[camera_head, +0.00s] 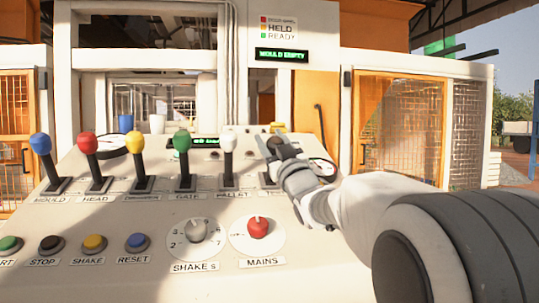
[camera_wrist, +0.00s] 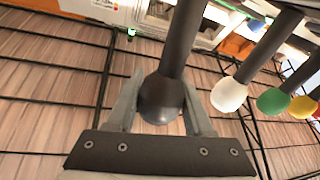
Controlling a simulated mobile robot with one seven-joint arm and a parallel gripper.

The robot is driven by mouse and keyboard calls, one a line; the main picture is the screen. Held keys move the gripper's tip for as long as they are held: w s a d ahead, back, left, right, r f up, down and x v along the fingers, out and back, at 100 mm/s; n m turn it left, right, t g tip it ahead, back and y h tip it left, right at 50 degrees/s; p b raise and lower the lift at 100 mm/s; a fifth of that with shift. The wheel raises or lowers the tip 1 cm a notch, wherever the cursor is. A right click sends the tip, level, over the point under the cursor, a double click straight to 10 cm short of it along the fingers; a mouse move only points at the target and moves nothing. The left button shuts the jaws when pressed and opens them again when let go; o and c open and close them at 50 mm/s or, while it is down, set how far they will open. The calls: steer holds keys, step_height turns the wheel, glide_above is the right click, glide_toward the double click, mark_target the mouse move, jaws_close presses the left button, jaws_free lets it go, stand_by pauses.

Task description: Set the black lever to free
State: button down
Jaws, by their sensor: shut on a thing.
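The black lever is the rightmost in the row on the sloped console. Its round black knob (camera_wrist: 160,100) sits between the two fingers of my gripper (camera_wrist: 159,92) in the wrist view, with the dark shaft running up out of the picture. In the head view my gripper (camera_head: 280,152) is at the right end of the row, shut on this lever. It hides most of the lever there; a dark base (camera_head: 268,180) shows below. The label under it is partly covered, so I cannot read the lever's setting.
To its left stand the white lever (camera_head: 228,142), green lever (camera_head: 182,143), yellow lever (camera_head: 135,143), red lever (camera_head: 88,145) and blue lever (camera_head: 41,146). A red mains knob (camera_head: 257,227) and a grey selector (camera_head: 195,230) lie in front. A display (camera_head: 282,55) reads MOULD EMPTY.

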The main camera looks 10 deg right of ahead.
mark_target(274, 147)
steer(key=shift+a+b+v, duration=0.2)
steer(key=shift+b+v, duration=0.9)
steer(key=shift+b, duration=0.15)
steer(key=shift+s, duration=0.3)
steer(key=shift+c, duration=1.6)
jaws_free()
steer(key=shift+s+r, duration=0.1)
steer(key=shift+s, duration=0.05)
steer(key=shift+f+b, duration=0.2)
steer(key=shift+b, duration=0.1)
steer(key=shift+s+f, duration=0.1)
steer(key=v, duration=1.7)
